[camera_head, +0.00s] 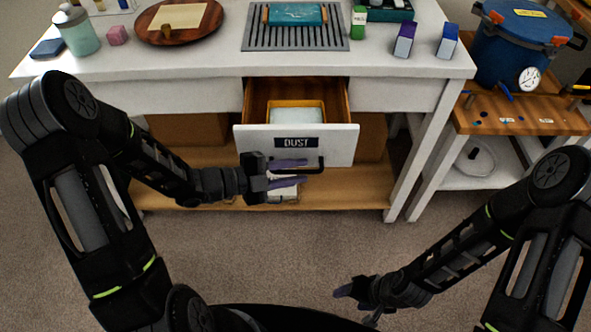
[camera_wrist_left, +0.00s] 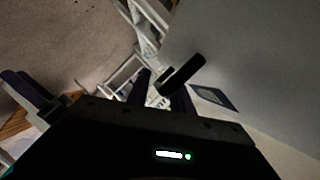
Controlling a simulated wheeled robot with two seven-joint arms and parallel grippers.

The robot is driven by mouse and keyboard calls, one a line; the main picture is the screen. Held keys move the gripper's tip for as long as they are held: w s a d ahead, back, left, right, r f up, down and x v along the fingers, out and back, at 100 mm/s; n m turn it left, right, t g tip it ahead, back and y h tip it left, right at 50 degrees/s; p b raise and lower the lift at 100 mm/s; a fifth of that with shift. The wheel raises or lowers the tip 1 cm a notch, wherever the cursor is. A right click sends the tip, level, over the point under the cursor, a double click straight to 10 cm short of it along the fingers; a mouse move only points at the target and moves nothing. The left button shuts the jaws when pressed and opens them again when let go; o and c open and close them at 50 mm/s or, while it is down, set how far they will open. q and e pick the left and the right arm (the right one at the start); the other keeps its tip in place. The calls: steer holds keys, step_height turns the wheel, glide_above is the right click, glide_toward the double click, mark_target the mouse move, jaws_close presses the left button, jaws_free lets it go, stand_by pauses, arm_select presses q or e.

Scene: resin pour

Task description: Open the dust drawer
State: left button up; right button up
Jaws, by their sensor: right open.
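The dust drawer (camera_head: 345,139) stands pulled out of the white bench, its white front labelled "DUST". Inside is a yellow-rimmed tray (camera_head: 297,103) with pale contents. The drawer's black handle (camera_head: 318,167) is on the lower front; it also shows in the left wrist view (camera_wrist_left: 184,73). My left gripper (camera_head: 288,172) is at the handle with its fingers above and below the bar, closed on it; the exact contact is partly hidden. The fingers also show in the left wrist view (camera_wrist_left: 161,95). My right gripper (camera_head: 357,304) is open and empty, low over the floor at the right.
On the bench (camera_head: 190,93) are a wooden plate (camera_head: 154,34), a grooved grey mat (camera_head: 258,37), a jar (camera_head: 80,36) and small boxes. A blue pot (camera_head: 507,52) with a gauge stands on a side table. A wooden shelf (camera_head: 350,190) lies below the drawer. Carpet in front is clear.

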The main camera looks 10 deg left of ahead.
arm_select(q)
steer(key=shift+o, duration=0.3)
steer(key=v, duration=0.7)
steer(key=shift+s+a+r, duration=0.15)
steer(key=shift+s+a, duration=0.1)
steer(key=shift+a, duration=0.05)
